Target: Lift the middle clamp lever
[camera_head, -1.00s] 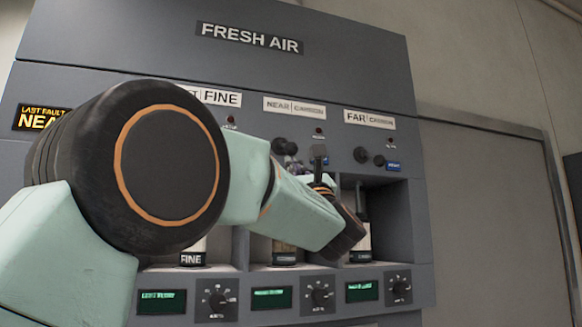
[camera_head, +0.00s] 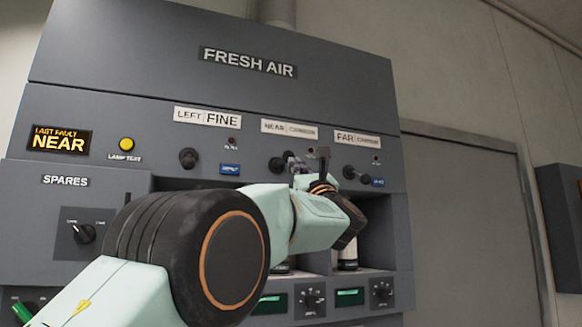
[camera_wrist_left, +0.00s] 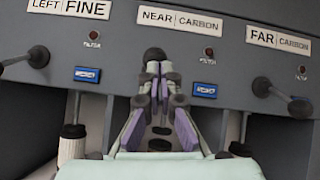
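The middle clamp lever (camera_head: 277,165) is a black-knobbed lever under the NEAR CARBON label. In the left wrist view its round black knob (camera_wrist_left: 154,54) shows just beyond my fingertips. My left gripper (camera_head: 295,163) is at this lever, close to its handle. In the left wrist view the gripper (camera_wrist_left: 160,72) has its fingertips drawn close together, with only a narrow gap. The fingers cover the rest of the lever, so I cannot tell whether they grip its handle. My right gripper is not in view.
The left lever (camera_head: 188,158) and far lever (camera_head: 350,172) flank the middle one. Blue tags and small red lamps sit beside them. Open bays with pale cylinders (camera_head: 347,252) lie below, above dials and green displays. A LAST FAULT sign (camera_head: 58,140) reads NEAR.

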